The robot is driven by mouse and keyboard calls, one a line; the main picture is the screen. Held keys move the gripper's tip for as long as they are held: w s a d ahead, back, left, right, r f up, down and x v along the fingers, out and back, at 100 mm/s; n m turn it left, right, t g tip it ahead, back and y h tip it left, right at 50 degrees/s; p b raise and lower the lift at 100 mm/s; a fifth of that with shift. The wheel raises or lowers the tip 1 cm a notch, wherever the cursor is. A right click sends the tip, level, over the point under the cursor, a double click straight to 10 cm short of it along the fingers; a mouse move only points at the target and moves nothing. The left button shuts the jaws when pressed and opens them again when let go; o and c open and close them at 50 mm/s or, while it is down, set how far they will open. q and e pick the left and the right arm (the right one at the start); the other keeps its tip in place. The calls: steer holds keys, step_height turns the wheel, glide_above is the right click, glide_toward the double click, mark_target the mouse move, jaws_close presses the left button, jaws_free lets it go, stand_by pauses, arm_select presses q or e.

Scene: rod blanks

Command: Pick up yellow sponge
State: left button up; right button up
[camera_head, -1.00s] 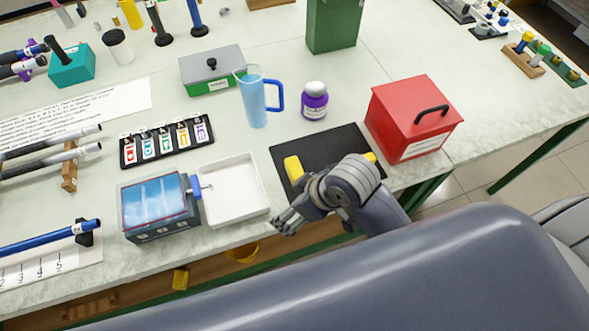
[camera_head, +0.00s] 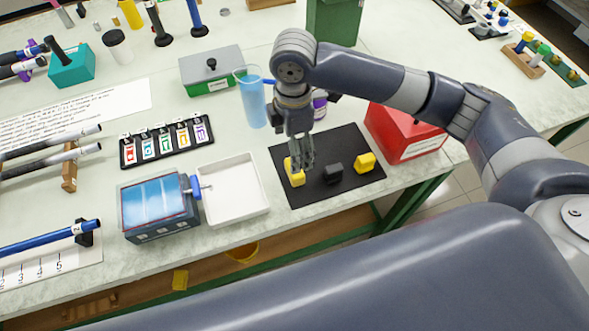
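A black mat (camera_head: 318,146) lies on the table and holds two yellow blocks that look like sponges. One yellow sponge (camera_head: 296,178) is near the mat's left edge, and the other yellow block (camera_head: 365,163) is at its right. A dark block (camera_head: 333,173) sits between them. My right gripper (camera_head: 302,165) points down at the left yellow sponge, its fingertips overlapping the sponge's top in the picture. I cannot tell whether they touch it or how wide they are apart. My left gripper is not in view.
A white tray (camera_head: 235,205) and a blue-topped box (camera_head: 155,212) stand left of the mat. A blue jug (camera_head: 253,105) and a mostly hidden purple bottle (camera_head: 319,106) stand behind.

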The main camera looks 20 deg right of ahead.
steer(key=shift+d+f, duration=0.2)
step_height(320, 180, down, 4)
steer(key=shift+f, duration=0.25)
step_height(320, 180, down, 6)
steer(key=shift+w+r+p, duration=0.15)
steer(key=shift+p, duration=0.75)
steer(key=shift+c, duration=0.3)
steer(key=c, duration=0.9)
